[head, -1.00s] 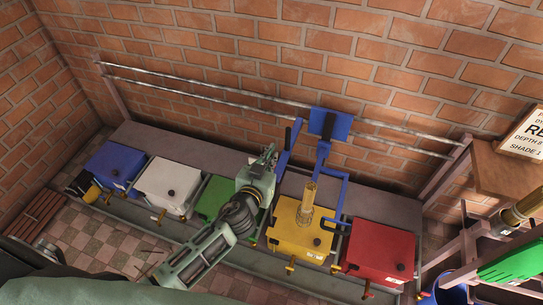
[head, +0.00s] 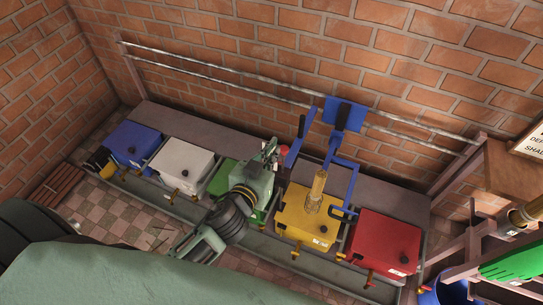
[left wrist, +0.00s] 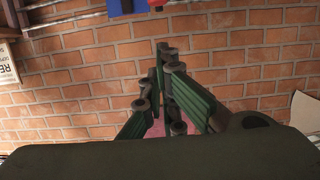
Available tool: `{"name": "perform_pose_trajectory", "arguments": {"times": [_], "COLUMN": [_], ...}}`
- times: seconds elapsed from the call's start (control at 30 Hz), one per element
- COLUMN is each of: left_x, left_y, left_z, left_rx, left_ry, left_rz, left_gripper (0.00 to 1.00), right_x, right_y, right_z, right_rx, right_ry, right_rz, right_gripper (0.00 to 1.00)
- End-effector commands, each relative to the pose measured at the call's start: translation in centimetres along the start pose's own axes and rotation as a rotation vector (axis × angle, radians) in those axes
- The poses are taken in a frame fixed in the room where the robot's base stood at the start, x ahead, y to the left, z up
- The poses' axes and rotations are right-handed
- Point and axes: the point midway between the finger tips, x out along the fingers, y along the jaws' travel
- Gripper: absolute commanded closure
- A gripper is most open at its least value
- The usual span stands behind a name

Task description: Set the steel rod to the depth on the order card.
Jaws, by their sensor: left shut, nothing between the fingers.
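My left gripper (head: 270,152) is shut and empty, in front of the back ledge between the green and yellow boxes. In the left wrist view its fingertips (left wrist: 164,48) meet before the brick wall. A blue press frame with a blue plate (head: 344,114) stands behind the yellow box (head: 306,220); an upright brass cylinder (head: 317,188) is on that box. The order card (head: 531,140) is cut off at the right edge; part of a card (left wrist: 8,66) also shows in the left wrist view. I cannot single out the steel rod. My right gripper is out of view.
Blue (head: 132,143), white (head: 181,166), green (head: 226,177) and red (head: 383,241) lidded boxes with taps line the bench. Two metal rails run along the wall.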

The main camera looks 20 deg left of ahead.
Motion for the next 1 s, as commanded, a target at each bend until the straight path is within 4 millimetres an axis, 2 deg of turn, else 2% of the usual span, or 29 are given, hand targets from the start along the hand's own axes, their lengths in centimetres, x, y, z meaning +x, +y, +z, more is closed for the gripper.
{"name": "perform_pose_trajectory", "arguments": {"times": [0.13,0.27,0.37,1.0], "left_x": [-0.7,-0.5,-0.2,0.9], "left_y": [0.0,0.1,0.3,1.2], "left_z": [0.3,1.5,3.1,13.2], "left_rx": [0.035,0.232,0.499,2.459], "left_ry": [-0.002,-0.010,-0.021,-0.039], "left_rz": [-0.001,0.000,0.004,0.096], "left_gripper": [1.00,1.00,1.00,1.00], "right_x": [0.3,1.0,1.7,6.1], "right_y": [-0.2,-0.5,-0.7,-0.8], "right_z": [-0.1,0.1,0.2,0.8], "right_rx": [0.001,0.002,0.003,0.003], "right_ry": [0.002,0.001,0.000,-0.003], "right_rz": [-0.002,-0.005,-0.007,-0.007], "right_gripper": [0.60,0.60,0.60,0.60]}}
